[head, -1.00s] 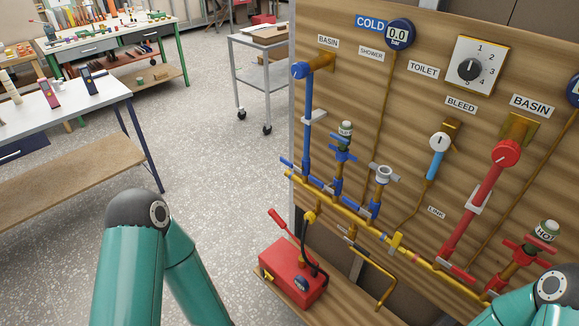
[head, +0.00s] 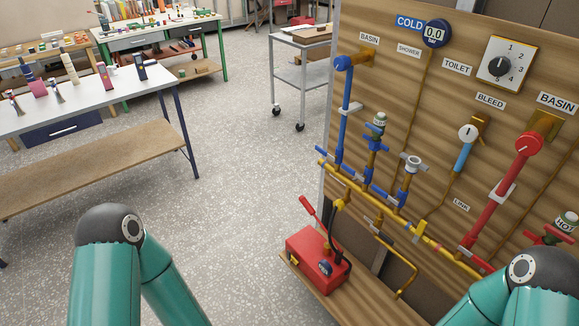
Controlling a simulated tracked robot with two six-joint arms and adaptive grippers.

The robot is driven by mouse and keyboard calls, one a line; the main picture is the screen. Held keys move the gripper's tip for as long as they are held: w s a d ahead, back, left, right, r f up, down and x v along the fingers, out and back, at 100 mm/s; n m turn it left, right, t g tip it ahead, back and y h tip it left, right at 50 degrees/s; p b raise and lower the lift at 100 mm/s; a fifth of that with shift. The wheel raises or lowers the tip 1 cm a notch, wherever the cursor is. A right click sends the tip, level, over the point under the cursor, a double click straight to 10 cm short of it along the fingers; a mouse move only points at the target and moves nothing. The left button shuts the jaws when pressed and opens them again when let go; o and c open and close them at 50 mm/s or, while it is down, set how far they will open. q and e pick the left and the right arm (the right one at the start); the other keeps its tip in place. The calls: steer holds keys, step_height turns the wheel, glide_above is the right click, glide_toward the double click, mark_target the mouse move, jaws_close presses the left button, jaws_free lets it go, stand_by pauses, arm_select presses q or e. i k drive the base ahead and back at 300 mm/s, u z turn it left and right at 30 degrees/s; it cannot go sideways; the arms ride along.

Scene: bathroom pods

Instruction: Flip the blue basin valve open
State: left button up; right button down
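The blue basin valve (head: 344,63) is a round blue knob at the top of a blue pipe (head: 345,108), next to the left BASIN label on the wooden board. It is too small to tell how its knob is turned. Neither of my grippers is in view. Only upper parts of my arms show, one at the lower left and one at the lower right, both well apart from the blue valve.
The wooden board (head: 420,110) also carries a COLD gauge (head: 436,33) reading 0.0, a numbered dial (head: 500,65) and a red basin valve (head: 529,144). A red pump box (head: 318,260) stands below. A workbench (head: 90,95) is at left. The floor between is clear.

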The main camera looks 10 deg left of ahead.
mark_target(324, 153)
steer(key=u, duration=0.9)
steer(key=k, duration=0.95)
steer(key=u, duration=0.45)
steer(key=i, duration=1)
steer(key=z, duration=1.05)
steer(key=i, duration=1.25)
steer(key=z, duration=0.05)
